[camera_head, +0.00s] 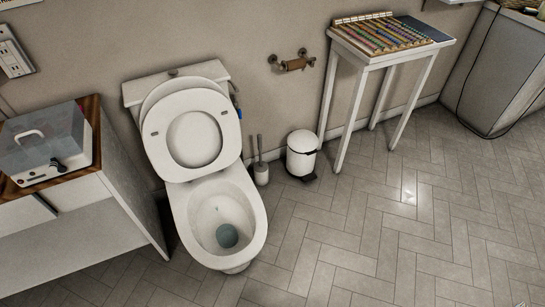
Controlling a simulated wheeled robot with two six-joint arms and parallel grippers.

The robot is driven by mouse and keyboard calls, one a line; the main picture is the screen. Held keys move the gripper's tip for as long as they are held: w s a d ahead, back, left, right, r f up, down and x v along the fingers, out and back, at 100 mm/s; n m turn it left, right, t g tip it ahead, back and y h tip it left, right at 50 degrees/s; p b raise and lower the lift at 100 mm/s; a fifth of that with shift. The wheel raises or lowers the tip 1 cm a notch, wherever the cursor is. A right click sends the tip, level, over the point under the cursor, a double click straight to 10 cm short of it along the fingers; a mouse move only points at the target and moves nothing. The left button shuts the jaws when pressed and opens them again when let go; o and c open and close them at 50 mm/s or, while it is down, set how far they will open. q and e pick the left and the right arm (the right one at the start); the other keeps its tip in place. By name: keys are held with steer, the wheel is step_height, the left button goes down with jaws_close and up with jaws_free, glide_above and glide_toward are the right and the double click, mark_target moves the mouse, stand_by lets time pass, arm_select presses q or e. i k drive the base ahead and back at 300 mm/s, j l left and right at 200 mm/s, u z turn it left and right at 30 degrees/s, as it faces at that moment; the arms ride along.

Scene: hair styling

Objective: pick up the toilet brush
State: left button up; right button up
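The toilet brush (260,150) stands upright on the floor at the centre of the view. Its thin grey handle rises from a small whitish holder (261,174), which hides the brush head. It stands close to the wall, between the toilet and a white pedal bin. The white toilet (222,212) is just left of it, with lid and seat raised and dark water in the bowl. Neither of my grippers shows in this view.
The white pedal bin (302,153) is right of the brush. A white side table (392,53) with rows of coloured items stands farther right. A cabinet (80,217) bearing a clear-lidded box (44,143) fills the left. The tiled floor (390,230) in front is clear.

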mark_target(260, 166)
steer(key=i+l+u, duration=0.1)
steer(key=i+l, duration=1.4)
steer(key=l, duration=0.15)
